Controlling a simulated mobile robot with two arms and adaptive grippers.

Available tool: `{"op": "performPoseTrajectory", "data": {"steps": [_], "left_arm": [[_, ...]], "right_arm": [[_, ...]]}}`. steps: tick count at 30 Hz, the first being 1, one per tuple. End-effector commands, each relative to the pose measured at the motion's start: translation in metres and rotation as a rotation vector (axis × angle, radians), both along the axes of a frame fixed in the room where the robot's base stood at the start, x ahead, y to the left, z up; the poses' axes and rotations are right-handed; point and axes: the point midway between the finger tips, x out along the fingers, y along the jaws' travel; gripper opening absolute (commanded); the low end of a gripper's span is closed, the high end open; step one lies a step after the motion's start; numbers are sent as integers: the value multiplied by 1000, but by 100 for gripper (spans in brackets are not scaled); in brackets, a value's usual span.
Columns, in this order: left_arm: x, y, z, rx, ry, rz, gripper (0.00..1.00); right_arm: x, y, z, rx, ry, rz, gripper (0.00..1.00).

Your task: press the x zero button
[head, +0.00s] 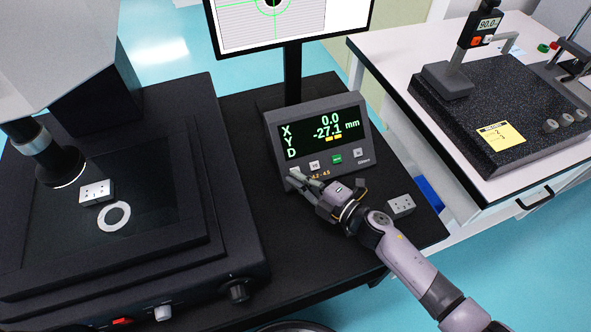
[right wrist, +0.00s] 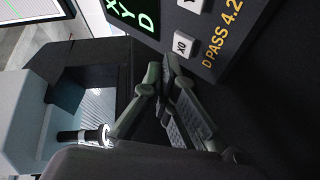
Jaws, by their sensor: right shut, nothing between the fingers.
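The readout box (head: 318,135) stands on the dark table and shows X 0.0 and Y -27.1 mm in green; the D line has small yellow marks. Its x zero button (head: 295,171) is the leftmost of the row, at the fingertips of my right gripper (head: 301,180). In the right wrist view the white X0 button (right wrist: 184,45) is plain to see, just right of the shut, empty fingertips (right wrist: 161,68). The fingers look apart from the button there, but the exact gap is hard to judge. My left gripper is not in view.
The Y0 button (head: 314,166), a green button (head: 337,159) and a grey button (head: 358,153) sit right of X0. A grey block (head: 401,205) lies near the right table edge. The optical machine (head: 190,240) fills the left. A monitor (head: 290,45) stands behind the box.

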Motion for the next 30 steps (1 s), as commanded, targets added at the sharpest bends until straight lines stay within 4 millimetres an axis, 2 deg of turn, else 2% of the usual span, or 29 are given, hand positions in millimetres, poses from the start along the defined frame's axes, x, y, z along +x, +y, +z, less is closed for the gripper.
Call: {"op": "performPoseTrajectory", "data": {"steps": [15, 30], "left_arm": [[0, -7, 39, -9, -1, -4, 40], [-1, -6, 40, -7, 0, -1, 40]], "right_arm": [[-30, -13, 32, 0, 2, -1, 0], [-34, -14, 33, 0, 0, 0, 0]]}}
